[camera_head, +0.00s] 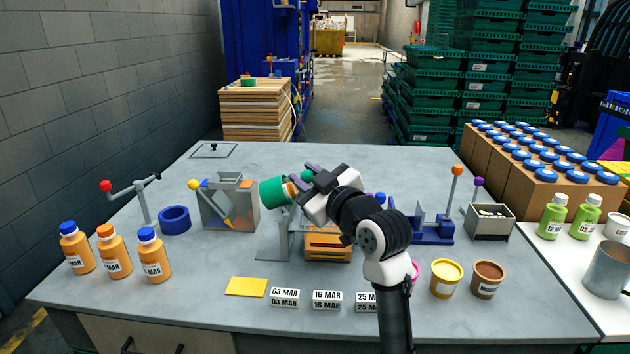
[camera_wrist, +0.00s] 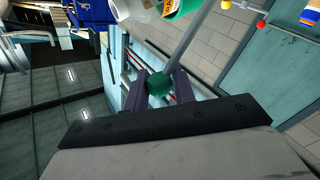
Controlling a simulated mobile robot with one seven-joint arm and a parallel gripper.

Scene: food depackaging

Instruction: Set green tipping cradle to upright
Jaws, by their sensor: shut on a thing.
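The green tipping cradle (camera_head: 272,192) is a short green cup on a grey stand (camera_head: 275,240) near the middle of the table. It lies tilted well over to one side, not upright. An orange item shows at its right end, partly hidden by my gripper (camera_head: 303,180). In the wrist view, a green ball knob (camera_wrist: 158,84) on a grey rod (camera_wrist: 190,45) sits between my two fingers, and my gripper (camera_wrist: 159,90) is shut on it. The cradle's green rim (camera_wrist: 187,8) shows at the top of that view. My wrist hides part of the stand in the head view.
A wooden crate (camera_head: 328,247) stands right of the stand, under my arm. A grey box with a yellow lever (camera_head: 228,205) and a blue ring (camera_head: 175,220) are to the left. A blue fixture (camera_head: 432,232) is to the right. Date blocks (camera_head: 327,300) lie in front.

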